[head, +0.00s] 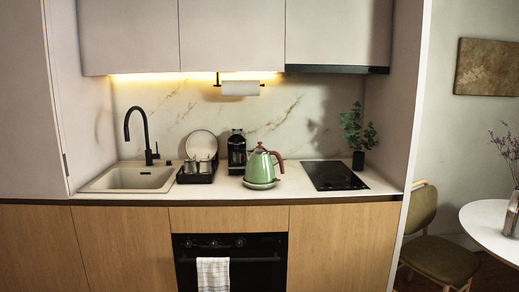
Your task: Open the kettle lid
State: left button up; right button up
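A green kettle (261,167) with a reddish-brown handle on its right stands upright on its base (260,185) on the counter. Its lid (260,148) is at the top and appears closed. The spout points to the left. Neither of my grippers is in the head view, and nothing touches the kettle.
Left of the kettle stand a black coffee machine (237,152), a dish rack (197,175) with a plate and cups, and a sink (131,178). A black cooktop (334,176) and a potted plant (358,137) are to its right. Counter (293,184) between kettle and cooktop is clear.

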aim_at(258, 149)
jog(key=i+l+z, duration=0.15)
jog(key=i+l, duration=0.2)
jog(key=i+l+z, duration=0.1)
jog(key=i+l, duration=0.2)
jog(key=i, duration=0.25)
jog(key=i+l+z, duration=0.15)
jog(key=i, duration=0.3)
jog(key=i+l+z, duration=0.1)
jog(key=i+l, duration=0.2)
jog(key=i, duration=0.15)
jog(key=i+l+z, duration=0.15)
jog(key=i, duration=0.35)
